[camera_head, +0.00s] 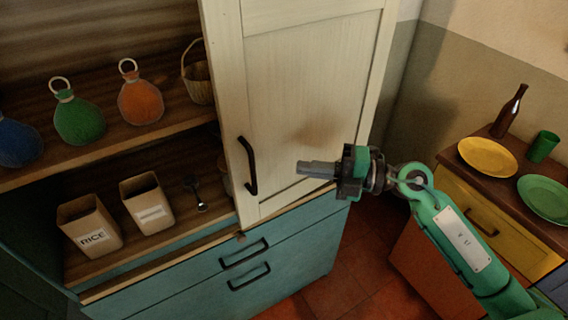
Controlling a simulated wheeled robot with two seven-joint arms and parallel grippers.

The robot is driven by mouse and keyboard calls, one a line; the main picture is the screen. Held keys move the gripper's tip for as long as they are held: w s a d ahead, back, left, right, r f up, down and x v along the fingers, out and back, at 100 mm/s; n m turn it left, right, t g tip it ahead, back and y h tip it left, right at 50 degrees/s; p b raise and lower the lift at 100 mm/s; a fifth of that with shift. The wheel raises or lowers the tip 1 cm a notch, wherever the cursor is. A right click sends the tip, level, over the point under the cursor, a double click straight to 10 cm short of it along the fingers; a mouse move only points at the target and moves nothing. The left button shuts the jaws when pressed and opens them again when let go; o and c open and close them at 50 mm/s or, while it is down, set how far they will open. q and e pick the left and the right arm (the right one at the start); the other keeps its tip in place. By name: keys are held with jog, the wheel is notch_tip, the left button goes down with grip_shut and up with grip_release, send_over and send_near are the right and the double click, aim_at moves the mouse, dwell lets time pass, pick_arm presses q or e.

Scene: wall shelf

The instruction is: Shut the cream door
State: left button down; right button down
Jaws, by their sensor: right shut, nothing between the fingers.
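The cream door (305,90) is a tall panelled door with a dark handle (248,166) near its left edge. It covers the right part of the wall shelf, and the shelf's left part is uncovered. My right gripper (302,168) is shut and empty. It points left in front of the door's lower panel, to the right of the handle. I cannot tell whether its tip touches the door. My left gripper is not in view.
Green (79,118) and orange (140,98) bottles and a basket (198,80) stand on the upper shelf. A rice box (90,227), another box (147,203) and a spoon (196,192) are below. Teal drawers (215,275) lie underneath. A side cabinet (475,212) with plates stands right.

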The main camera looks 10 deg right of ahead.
aim_at(258, 152)
jog(key=p+x, duration=0.2)
jog(key=x, duration=0.6)
jog(key=shift+r+p, duration=0.15)
jog(key=shift+p, duration=0.2)
jog(key=shift+w+a, duration=0.25)
jog(key=shift+a, duration=0.4)
jog(key=shift+w+a+p, duration=0.1)
jog(key=shift+w+p, duration=0.1)
jog(key=shift+p, duration=0.2)
jog(key=w+p, duration=0.1)
jog(key=w+a+m+t+p, duration=0.1)
jog(key=shift+w+r+p, duration=0.15)
jog(key=shift+w+p, duration=0.05)
jog(key=shift+p, duration=0.15)
jog(key=shift+w+a+h, duration=0.1)
jog(key=shift+w+h, duration=0.1)
jog(key=shift+h, duration=0.1)
jog(key=shift+t, duration=0.4)
